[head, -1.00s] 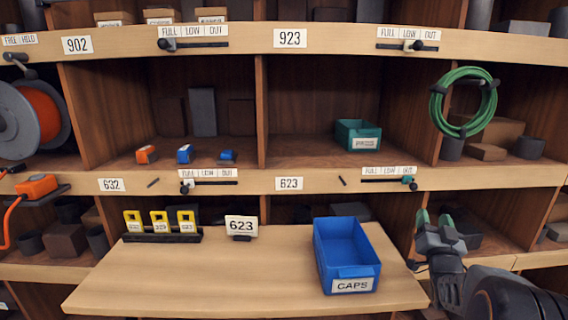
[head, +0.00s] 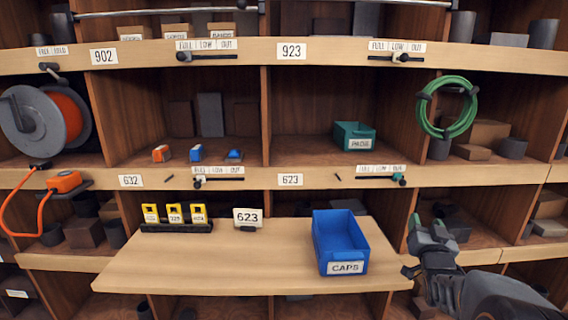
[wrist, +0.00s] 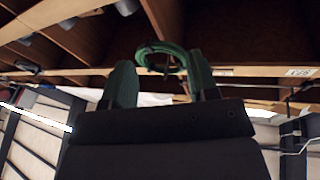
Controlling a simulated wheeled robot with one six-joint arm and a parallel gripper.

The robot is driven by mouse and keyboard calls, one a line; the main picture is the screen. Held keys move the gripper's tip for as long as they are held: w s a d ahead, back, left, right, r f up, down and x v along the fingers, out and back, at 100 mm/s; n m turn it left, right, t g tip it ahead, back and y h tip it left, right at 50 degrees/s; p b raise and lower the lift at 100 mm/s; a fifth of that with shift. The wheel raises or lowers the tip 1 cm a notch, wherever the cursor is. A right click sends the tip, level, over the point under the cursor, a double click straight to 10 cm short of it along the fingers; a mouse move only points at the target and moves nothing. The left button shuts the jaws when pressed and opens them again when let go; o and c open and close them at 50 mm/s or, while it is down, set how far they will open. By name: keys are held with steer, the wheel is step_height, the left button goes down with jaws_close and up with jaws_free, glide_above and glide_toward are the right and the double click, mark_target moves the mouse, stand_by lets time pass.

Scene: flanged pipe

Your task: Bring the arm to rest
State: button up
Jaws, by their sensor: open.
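My gripper (head: 428,228) is at the right of the head view, beside the right end of the pull-out wooden shelf. Its green-tipped fingers point up toward the shelving. In the wrist view my gripper (wrist: 158,88) shows two green fingers standing apart with nothing between them. The coiled green hose (head: 447,107) hangs above my gripper in the head view. In the wrist view the green hose (wrist: 160,58) appears beyond the fingertips, apart from them.
A green PADS bin (head: 354,136) sits above. An orange cable reel (head: 45,122) is at far left.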

steer(key=s+a+r+n+g+y+p, duration=0.1)
steer(key=s+a+r+g+p, duration=0.15)
steer(key=a+g+p, duration=0.2)
steer(key=s+a+r+n+g+y+p, duration=0.1)
steer(key=s+a+g+p, duration=0.2)
steer(key=a+p, duration=0.25)
steer(key=s+a+n+g+y+p, duration=0.1)
steer(key=s+a+g+p, duration=0.2)
steer(key=s, duration=0.5)
steer(key=s+a+r+n+g+y+p, duration=0.1)
steer(key=s+a+n+g+y+p, duration=0.1)
steer(key=s+a+g, duration=0.3)
steer(key=s+a+p, duration=0.1)
steer(key=s+a, duration=0.1)
steer(key=s, duration=0.1)
steer(key=shift+s+r, duration=0.2)
steer(key=shift+a+g, duration=0.15)
steer(key=shift+g, duration=0.1)
stand_by(0.7)
